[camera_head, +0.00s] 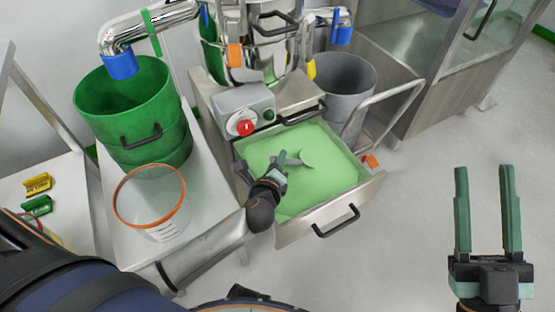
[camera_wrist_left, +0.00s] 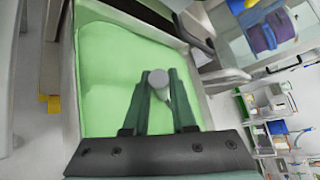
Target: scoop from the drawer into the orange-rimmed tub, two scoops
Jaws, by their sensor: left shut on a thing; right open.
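The open drawer (camera_head: 348,211) is full of pale green powder (camera_head: 335,172); the powder (camera_wrist_left: 108,75) also fills much of the left wrist view. My left gripper (camera_head: 281,161) is over the drawer, shut on a grey scoop (camera_head: 305,160). The scoop (camera_wrist_left: 158,79) shows between the fingers in the left wrist view, close to the powder. Whether it touches the powder or carries any, I cannot tell. The clear orange-rimmed tub (camera_head: 120,207) stands on the steel table left of the drawer and looks empty. My right gripper (camera_head: 485,172) is open and empty over the floor at right.
A green bin (camera_head: 135,105) stands behind the tub. A control box with a red button (camera_head: 244,127) sits above the drawer. A grey bin (camera_head: 343,85) and a trolley handle (camera_head: 385,97) are behind the drawer. The floor at right is clear.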

